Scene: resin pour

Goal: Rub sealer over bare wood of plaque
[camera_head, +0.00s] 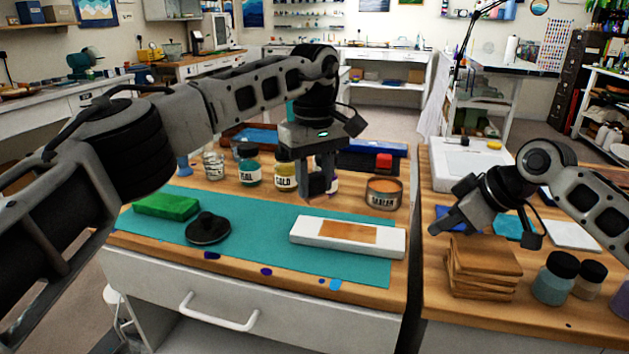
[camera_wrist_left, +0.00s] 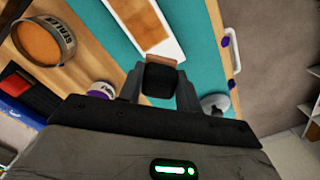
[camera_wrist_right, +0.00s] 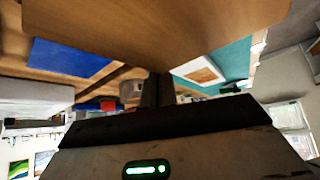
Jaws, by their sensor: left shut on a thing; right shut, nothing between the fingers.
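The plaque (camera_head: 300,235) is a white block with a bare wood rectangle (camera_head: 348,231) on top, lying on the teal mat; part of it shows in the left wrist view (camera_wrist_left: 130,15). The open sealer tin (camera_head: 383,195), amber inside, stands behind the mat, right of my left gripper. My left gripper (camera_head: 318,192) is above the table behind the plaque, shut on a dark pad (camera_wrist_left: 160,82). The pad is clear of the plaque in the head view; its underside is hidden. My right gripper (camera_head: 438,229) is shut and empty, beside the stack of wooden boards (camera_head: 482,268).
A green block (camera_head: 166,206) and a black knobbed disc (camera_head: 208,228) lie on the mat's left. Paint jars, including a teal one (camera_head: 249,168) and a gold one (camera_head: 285,177), stand behind it. More jars (camera_head: 555,280) stand right of the boards. The mat's front middle is clear.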

